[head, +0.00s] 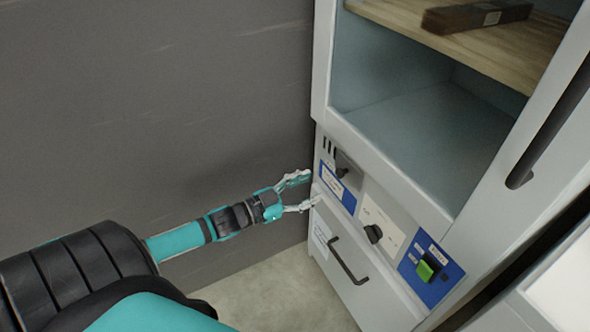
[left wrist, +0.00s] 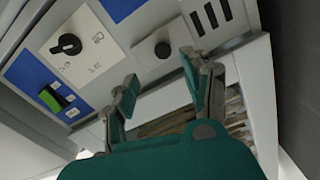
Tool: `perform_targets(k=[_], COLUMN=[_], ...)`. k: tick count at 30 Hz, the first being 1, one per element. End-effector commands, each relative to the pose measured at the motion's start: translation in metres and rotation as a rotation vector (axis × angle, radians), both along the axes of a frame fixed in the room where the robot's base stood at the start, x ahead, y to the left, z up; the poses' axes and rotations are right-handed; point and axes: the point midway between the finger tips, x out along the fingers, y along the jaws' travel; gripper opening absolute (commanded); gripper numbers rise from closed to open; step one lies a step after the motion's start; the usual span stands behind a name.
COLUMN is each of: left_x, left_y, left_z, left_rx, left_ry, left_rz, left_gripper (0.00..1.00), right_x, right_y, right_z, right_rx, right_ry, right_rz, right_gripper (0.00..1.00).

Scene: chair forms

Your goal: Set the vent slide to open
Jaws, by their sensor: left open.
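The vent slide's black knob (head: 342,165) sits on a grey plate at the left end of the cabinet's control panel, beside dark vent slots (head: 328,148). In the left wrist view the knob (left wrist: 162,50) shows just beyond my fingertips, with the slots (left wrist: 205,18) to its right. My left gripper (head: 300,192) is open and empty, to the left of the panel and a little below the knob. In the left wrist view its two fingers (left wrist: 165,82) stand apart, with the knob beyond the gap, not between them. The slide's open and closed marks cannot be read. My right gripper is out of view.
A rotary knob (head: 374,233) and a green switch (head: 428,267) on a blue plate are further right on the panel. A drawer with a dark handle (head: 348,262) is below. An open compartment is above. A dark grey wall (head: 150,110) is at left.

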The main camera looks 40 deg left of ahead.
Motion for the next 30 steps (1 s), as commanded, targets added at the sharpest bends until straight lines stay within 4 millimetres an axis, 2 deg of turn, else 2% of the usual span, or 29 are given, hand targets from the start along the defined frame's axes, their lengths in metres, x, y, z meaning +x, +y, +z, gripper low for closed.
perform_targets(k=[3,9,27,30], left_x=[-0.018,-0.032,-0.034,-0.034], left_y=[0.007,0.012,0.013,0.019], left_z=[-0.001,0.0,0.0,-0.007], left_rx=[0.0,0.0,0.0,0.003], left_ry=[0.003,0.0,-0.001,0.018], left_rz=[-0.001,-0.002,-0.001,0.02], left_gripper=[0.49,0.49,0.49,0.49], right_x=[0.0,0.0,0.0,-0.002], right_y=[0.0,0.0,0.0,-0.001], right_z=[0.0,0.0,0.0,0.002], right_rx=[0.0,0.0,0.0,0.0], right_ry=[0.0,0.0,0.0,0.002], right_rz=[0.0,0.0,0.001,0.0], right_gripper=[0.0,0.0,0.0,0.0])
